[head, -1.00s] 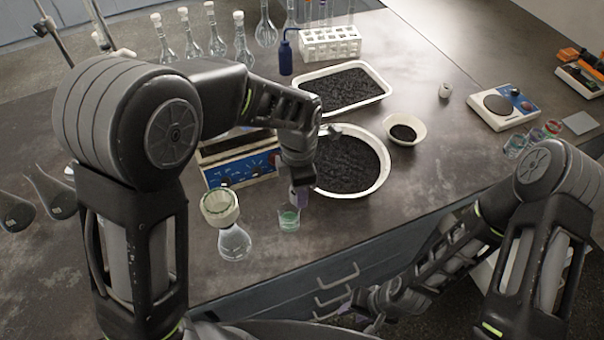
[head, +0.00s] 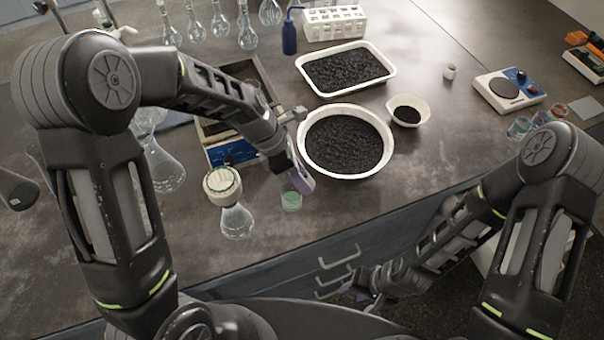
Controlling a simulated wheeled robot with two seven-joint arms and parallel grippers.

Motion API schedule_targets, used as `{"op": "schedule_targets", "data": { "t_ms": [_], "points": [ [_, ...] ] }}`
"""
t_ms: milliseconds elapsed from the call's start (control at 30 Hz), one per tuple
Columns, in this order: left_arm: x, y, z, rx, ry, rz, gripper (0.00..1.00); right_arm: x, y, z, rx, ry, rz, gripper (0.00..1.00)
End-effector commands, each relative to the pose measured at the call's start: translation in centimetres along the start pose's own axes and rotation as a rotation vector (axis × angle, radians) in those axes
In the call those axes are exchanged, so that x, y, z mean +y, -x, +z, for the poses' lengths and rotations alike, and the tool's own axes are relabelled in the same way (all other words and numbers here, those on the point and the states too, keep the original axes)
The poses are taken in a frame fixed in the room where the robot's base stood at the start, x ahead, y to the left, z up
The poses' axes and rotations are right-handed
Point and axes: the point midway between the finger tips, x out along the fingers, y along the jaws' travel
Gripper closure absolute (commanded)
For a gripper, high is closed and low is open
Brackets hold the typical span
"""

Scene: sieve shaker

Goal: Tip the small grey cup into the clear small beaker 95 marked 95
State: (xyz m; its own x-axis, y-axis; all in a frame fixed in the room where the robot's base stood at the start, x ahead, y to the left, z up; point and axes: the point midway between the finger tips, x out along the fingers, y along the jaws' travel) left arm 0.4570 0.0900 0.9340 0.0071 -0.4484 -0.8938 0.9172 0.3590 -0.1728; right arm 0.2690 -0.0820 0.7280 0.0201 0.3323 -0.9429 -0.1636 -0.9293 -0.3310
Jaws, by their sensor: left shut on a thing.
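My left gripper (head: 301,178), with purple fingers, is shut just above and beside a clear small beaker (head: 291,202) with a greenish tint. The beaker stands on the table near its front edge; its marking is too small to read. The small grey cup in the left gripper is almost wholly hidden by the fingers, so its tilt and contents cannot be made out. My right gripper (head: 368,290) is low in front of the table, away from everything; its jaws are too small to judge.
A white bowl of black grains (head: 309,163) is close on the right. Behind are a rectangular tray (head: 385,88), a small bowl (head: 424,121) and a small pale pot (head: 450,72).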

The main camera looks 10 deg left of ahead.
Motion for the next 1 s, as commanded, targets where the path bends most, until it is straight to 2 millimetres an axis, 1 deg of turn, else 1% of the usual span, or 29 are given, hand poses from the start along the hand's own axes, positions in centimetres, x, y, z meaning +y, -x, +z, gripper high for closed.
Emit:
{"op": "schedule_targets", "data": {
  "t_ms": [33, 233, 300, 400, 867, 1000],
  "points": [
    [0.2, 0.1, -0.3, -0.041, 0.011, -0.014, 1.0, 0.0, 0.0, 0.0, 0.0, 0.0, 0.0, 0.64],
    [0.2, 0.1, -0.4, -0.23, 0.012, -0.092, 1.0, 0.0, 0.0, 0.0, 0.0, 0.0, 0.0, 0.64],
    [0.3, -0.4, -0.7, -0.314, 0.012, -0.128, 1.0, 0.3, -0.9, -0.1, 0.002, 0.001, -0.002, 0.64],
    [0.3, -0.6, -0.5, -0.358, 0.0, -0.147, 1.0, 0.6, -2.3, -0.1, 0.006, 0.003, -0.005, 0.64],
    [0.4, -0.7, -0.9, -0.576, 0.0, -0.237, 1.0, 1.7, -7.1, -0.8, 0.024, 0.015, -0.023, 0.64],
    [0.6, -0.9, -1.3, -0.688, 0.002, -0.284, 1.0, 2.1, -8.6, -1.0, 0.028, 0.018, -0.029, 0.64]
  ]
}}
